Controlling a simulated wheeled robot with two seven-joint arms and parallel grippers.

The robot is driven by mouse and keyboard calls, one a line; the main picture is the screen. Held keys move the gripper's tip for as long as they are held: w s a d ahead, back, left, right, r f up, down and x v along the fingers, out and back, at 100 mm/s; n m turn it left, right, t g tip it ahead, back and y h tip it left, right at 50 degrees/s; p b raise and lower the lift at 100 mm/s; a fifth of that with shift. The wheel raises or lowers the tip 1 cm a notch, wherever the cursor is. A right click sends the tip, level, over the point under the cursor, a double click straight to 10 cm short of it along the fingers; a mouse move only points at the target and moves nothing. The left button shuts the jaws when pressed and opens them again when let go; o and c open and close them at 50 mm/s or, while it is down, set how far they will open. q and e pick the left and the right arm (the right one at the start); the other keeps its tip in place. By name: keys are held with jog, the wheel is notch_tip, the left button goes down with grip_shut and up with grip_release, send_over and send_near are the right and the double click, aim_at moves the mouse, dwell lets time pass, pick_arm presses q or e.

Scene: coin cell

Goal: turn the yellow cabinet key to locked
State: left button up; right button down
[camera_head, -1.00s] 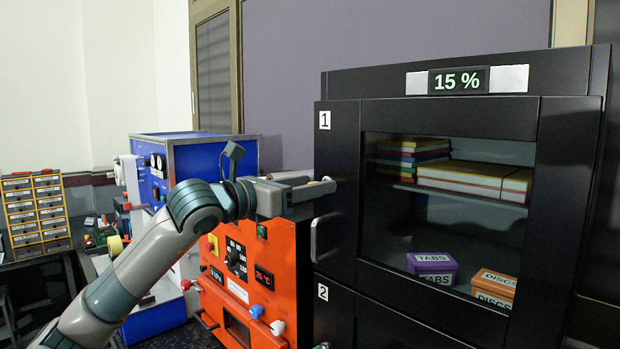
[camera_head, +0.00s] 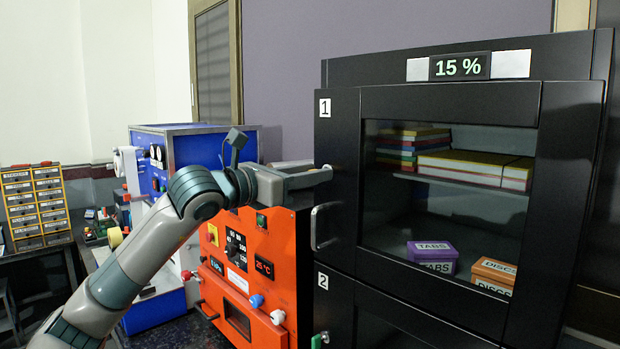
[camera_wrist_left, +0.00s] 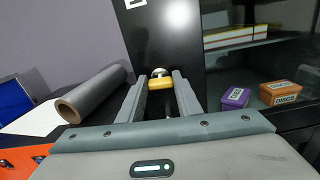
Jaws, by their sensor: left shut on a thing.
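The yellow cabinet key (camera_wrist_left: 162,83) sits at the front of the upper black door (camera_wrist_left: 165,40), with a round silver lock part just behind it. In the left wrist view my left gripper (camera_wrist_left: 161,84) is shut on the key, one finger on each side. In the head view my left gripper (camera_head: 328,173) reaches the left edge of the cabinet (camera_head: 338,150), below the label 1 and above the door handle. The key is hidden there by the fingers. Whether the lock stands locked cannot be read. My right gripper is not in view.
An orange machine (camera_head: 258,265) with knobs stands below my left arm, and a blue unit (camera_head: 205,160) behind it. A silver handle (camera_head: 318,228) sticks out below the gripper. A green key (camera_head: 316,341) shows at the lower door. A grey roll (camera_wrist_left: 95,93) lies left of the fingers.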

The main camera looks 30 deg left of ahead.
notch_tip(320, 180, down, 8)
jog(key=b, duration=0.8)
pick_arm(q)
jog(key=shift+d+f+m+b, duration=0.1)
jog(key=shift+m+b, duration=0.75)
jog(key=shift+m, duration=3.5)
jog(key=shift+d+f+m+b, duration=0.1)
jog(key=shift+m+b, duration=0.7)
jog(key=shift+m, duration=3.55)
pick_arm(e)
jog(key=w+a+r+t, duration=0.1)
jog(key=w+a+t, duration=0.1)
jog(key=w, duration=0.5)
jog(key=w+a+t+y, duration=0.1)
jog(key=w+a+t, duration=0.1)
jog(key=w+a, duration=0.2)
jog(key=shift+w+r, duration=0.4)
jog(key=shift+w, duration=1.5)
pick_arm(q)
jog(key=o, duration=1)
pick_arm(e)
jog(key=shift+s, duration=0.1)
pick_arm(q)
jog(key=shift+o, duration=0.2)
jog(key=shift+s, duration=0.25)
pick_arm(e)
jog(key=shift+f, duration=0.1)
